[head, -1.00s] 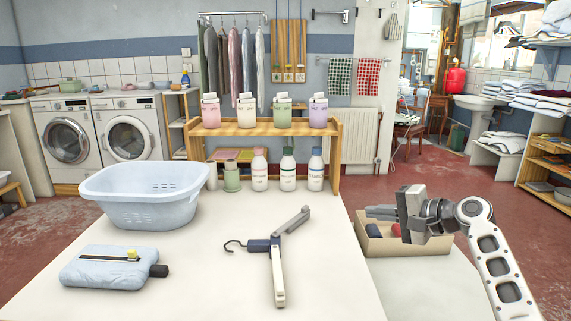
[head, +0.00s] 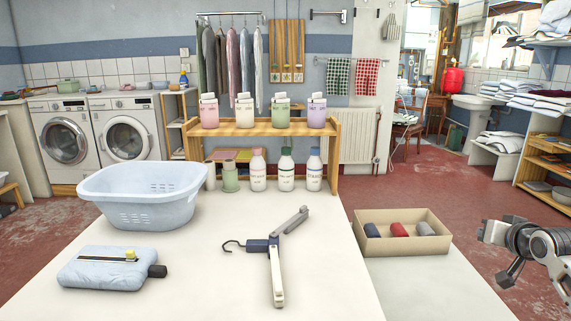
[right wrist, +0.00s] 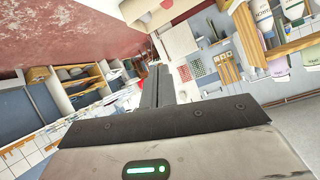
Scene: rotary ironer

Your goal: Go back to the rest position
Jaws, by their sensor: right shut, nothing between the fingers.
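My right gripper (head: 507,256) is at the right edge of the head view, beyond the right side of the table. It is shut with nothing between its fingers and touches nothing. In the right wrist view its closed fingers (right wrist: 156,88) point out into the room. My left gripper is not in the head view.
The white table (head: 200,280) holds a pale blue basket (head: 143,213), a light blue packet (head: 95,272), a folding hook tool (head: 275,272) and a wooden shelf (head: 255,129) with bottles. A cardboard box (head: 402,246) holds three rolled cloths. Red floor lies beyond.

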